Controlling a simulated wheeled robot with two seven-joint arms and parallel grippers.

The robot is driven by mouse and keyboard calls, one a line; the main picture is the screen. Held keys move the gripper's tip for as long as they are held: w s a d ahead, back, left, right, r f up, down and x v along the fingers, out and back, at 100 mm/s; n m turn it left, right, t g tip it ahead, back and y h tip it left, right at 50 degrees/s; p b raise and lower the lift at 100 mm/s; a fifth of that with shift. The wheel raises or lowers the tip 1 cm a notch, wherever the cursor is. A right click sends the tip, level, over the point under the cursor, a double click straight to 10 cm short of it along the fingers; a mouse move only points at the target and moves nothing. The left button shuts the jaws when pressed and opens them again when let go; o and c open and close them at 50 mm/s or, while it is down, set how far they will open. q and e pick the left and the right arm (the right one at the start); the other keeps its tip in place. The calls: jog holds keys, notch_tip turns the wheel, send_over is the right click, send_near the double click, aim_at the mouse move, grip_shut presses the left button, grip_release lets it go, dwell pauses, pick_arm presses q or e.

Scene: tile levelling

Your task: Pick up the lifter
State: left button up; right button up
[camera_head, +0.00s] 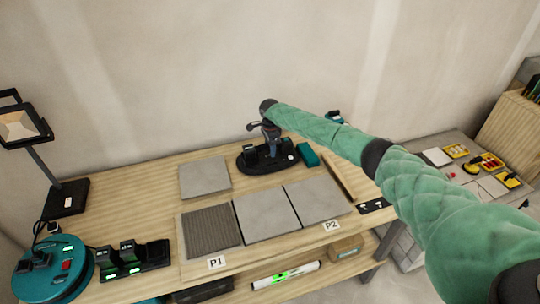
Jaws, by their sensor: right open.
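My right arm reaches in from the right in a green sleeve, and its open right gripper (270,136) points down at the back of the bench. Below it is a black oval stand (250,164) with dark upright parts, likely the lifter and its holder. The gripper overlaps these parts in the picture, so I cannot make out the lifter's outline or whether the fingers touch it. My left gripper is not in view.
The wooden bench (130,190) carries a loose grey tile (204,177), a ribbed patch (211,231) at P1 and two flat tiles (266,214). A teal box (307,155) sits beside the stand. A lamp (66,198) and a round teal device (52,270) stand left.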

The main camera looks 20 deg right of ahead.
jog(key=shift+f, duration=0.25)
dwell(0.7)
jog(key=c, duration=1)
jog(key=shift+r, duration=0.1)
grip_shut()
jog(key=shift+w, duration=0.1)
